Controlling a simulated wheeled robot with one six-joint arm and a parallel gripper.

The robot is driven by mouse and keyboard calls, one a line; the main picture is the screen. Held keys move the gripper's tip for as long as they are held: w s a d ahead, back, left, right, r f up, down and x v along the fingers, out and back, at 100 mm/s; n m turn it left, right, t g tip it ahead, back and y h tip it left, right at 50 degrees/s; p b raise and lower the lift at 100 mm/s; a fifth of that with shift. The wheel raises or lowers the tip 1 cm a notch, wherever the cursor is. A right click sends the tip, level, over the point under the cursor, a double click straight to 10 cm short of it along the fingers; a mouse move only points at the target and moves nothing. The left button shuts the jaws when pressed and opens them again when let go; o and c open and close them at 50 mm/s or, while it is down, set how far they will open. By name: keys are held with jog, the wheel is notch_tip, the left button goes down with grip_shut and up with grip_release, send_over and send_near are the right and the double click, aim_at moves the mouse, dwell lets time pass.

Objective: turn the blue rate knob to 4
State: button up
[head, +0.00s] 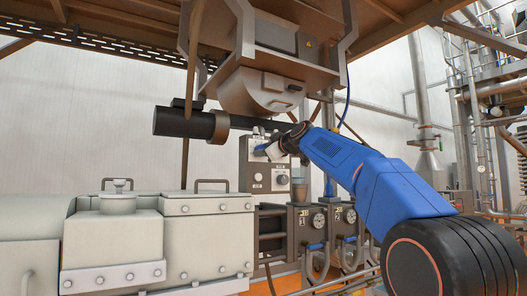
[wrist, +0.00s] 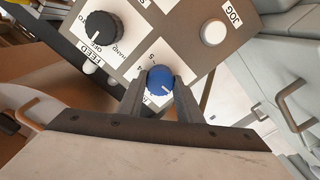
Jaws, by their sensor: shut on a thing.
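The blue rate knob (wrist: 159,79) sits on the grey control panel (wrist: 178,30), on a white label plate. A "5" and a "4" show on the plate at the knob's upper left; the other marks are mostly hidden by the fingers. A pale pointer line on the knob faces the lower right of the picture, away from the 4. My gripper (wrist: 160,88) is shut on the knob, one finger on each side. In the head view my gripper (head: 268,150) is at the panel (head: 256,160), and the blue knob is hidden there.
A black feed knob (wrist: 103,27) with OFF and HAND marks is at the upper left of the wrist view. A white jog button (wrist: 214,32) is at the upper right. In the head view a black cylinder (head: 180,122) and a hopper (head: 262,92) hang close above the panel.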

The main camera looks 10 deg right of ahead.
jog(key=shift+f+m, duration=0.15)
jog(key=shift+m, duration=7.8)
jog(key=shift+f+m, duration=0.1)
jog(key=shift+m, duration=7.85)
jog(key=o, duration=1)
jog(key=shift+d, duration=0.1)
jog(key=shift+o, duration=0.2)
jog(key=shift+r, duration=0.1)
